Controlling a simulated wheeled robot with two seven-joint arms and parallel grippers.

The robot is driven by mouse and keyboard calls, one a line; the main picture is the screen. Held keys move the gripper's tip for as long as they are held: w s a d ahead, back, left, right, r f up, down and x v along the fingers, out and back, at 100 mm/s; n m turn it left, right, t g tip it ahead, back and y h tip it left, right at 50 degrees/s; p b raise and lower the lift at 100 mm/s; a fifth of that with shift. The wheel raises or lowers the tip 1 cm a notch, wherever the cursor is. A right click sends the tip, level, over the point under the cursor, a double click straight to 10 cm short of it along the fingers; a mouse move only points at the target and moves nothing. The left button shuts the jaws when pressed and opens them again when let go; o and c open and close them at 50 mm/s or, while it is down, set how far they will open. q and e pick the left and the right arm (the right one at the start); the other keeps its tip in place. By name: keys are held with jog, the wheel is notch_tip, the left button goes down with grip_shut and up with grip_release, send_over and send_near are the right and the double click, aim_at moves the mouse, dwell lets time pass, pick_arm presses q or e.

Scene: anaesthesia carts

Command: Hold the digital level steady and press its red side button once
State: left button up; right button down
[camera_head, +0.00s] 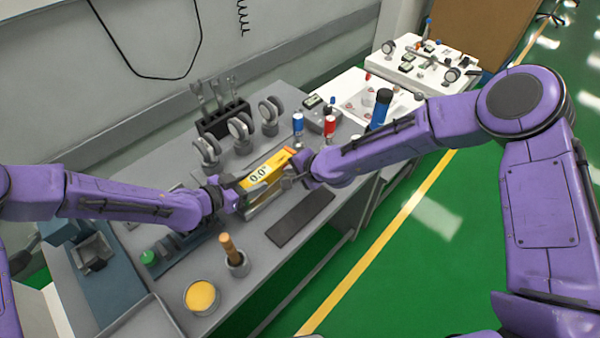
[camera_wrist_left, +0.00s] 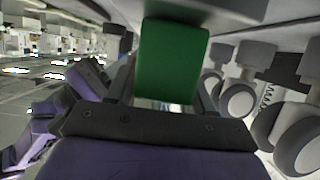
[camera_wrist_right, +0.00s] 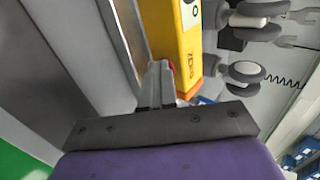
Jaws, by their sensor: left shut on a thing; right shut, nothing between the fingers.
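The yellow digital level (camera_head: 270,169) shows "0.0°" on its display and lies above the grey bench in the head view. My left gripper (camera_head: 240,193) is shut on it at its left end. In the left wrist view a green block face (camera_wrist_left: 170,62) is in front of this gripper; I cannot tell if it is the level's end. My right gripper (camera_head: 292,176) is shut and empty at the level's right end. In the right wrist view the yellow level (camera_wrist_right: 183,45) runs upward and the red button (camera_wrist_right: 143,68) shows just by the closed fingertips (camera_wrist_right: 155,72). Contact is unclear.
Behind the level stand several grey wheel-like parts (camera_head: 240,130) and a tool rack (camera_head: 222,118). A dark strip (camera_head: 301,218) lies in front. A yellow-filled bowl (camera_head: 201,297) is at the front.

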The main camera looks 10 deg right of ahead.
pick_arm(q)
jog(key=shift+s+d, duration=0.1)
jog(key=shift+d, duration=0.05)
pick_arm(e)
jog(key=shift+s+d, duration=0.2)
jog(key=shift+s, duration=0.1)
jog(key=s, duration=0.1)
jog(key=d, duration=0.1)
jog(key=s+d, duration=0.1)
jog(key=shift+s+d+r, duration=0.1)
jog(key=shift+s+r, duration=0.15)
jog(key=shift+s, duration=0.1)
jog(key=v, duration=0.9)
jog(key=shift+s, duration=0.15)
jog(key=shift+d+r, duration=0.1)
pick_arm(q)
jog(key=o, duration=1.3)
